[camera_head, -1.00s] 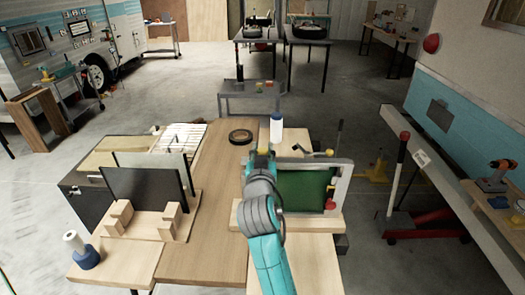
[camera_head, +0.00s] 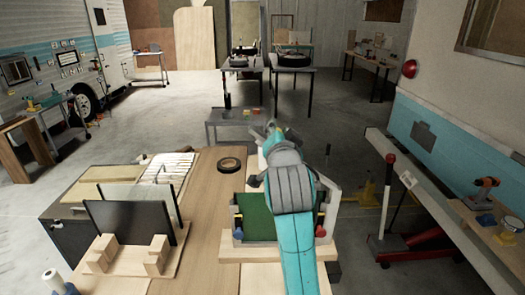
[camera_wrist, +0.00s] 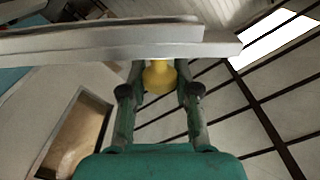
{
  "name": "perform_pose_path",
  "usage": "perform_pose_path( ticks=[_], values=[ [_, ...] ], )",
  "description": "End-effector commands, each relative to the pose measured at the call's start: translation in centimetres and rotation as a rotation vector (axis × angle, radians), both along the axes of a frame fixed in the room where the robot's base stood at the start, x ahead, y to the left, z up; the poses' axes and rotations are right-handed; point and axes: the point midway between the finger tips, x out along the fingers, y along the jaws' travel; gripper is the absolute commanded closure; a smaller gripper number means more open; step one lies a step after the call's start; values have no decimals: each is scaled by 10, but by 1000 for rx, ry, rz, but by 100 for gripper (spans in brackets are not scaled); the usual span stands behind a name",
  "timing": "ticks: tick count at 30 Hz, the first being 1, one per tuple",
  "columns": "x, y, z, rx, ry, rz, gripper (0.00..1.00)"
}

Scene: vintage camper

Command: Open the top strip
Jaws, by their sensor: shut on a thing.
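A frame with a green panel (camera_head: 255,217) stands on a light wooden base at the near right of the bench. No grey strip shows along the visible part of the panel's top edge. In the wrist view a long grey strip (camera_wrist: 100,42) crosses the upper part of the picture. A yellow knob (camera_wrist: 158,78) sits under the strip, between my two fingers. My gripper (camera_wrist: 159,70) is shut on this knob. In the head view my arm hides the right part of the frame, and my gripper is small and hard to make out above it.
A dark panel (camera_head: 133,221) stands in a wooden holder at the left of the bench. A black ring (camera_head: 230,163) lies behind the frame. A blue-and-white bottle (camera_head: 55,282) is at the front left. A red floor jack (camera_head: 415,247) stands to the right.

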Motion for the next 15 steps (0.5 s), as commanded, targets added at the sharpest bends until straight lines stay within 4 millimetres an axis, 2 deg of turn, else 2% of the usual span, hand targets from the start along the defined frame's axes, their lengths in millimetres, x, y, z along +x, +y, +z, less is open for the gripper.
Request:
perform_pose_path(
  ticks=[1, 6, 15],
  values=[
    [0, -11, 11, 46, -5, -4, 100],
    [0, -43, 35, 207, -5, -4, 100],
    [0, -106, 63, 486, -3, -4, 100]
  ],
)
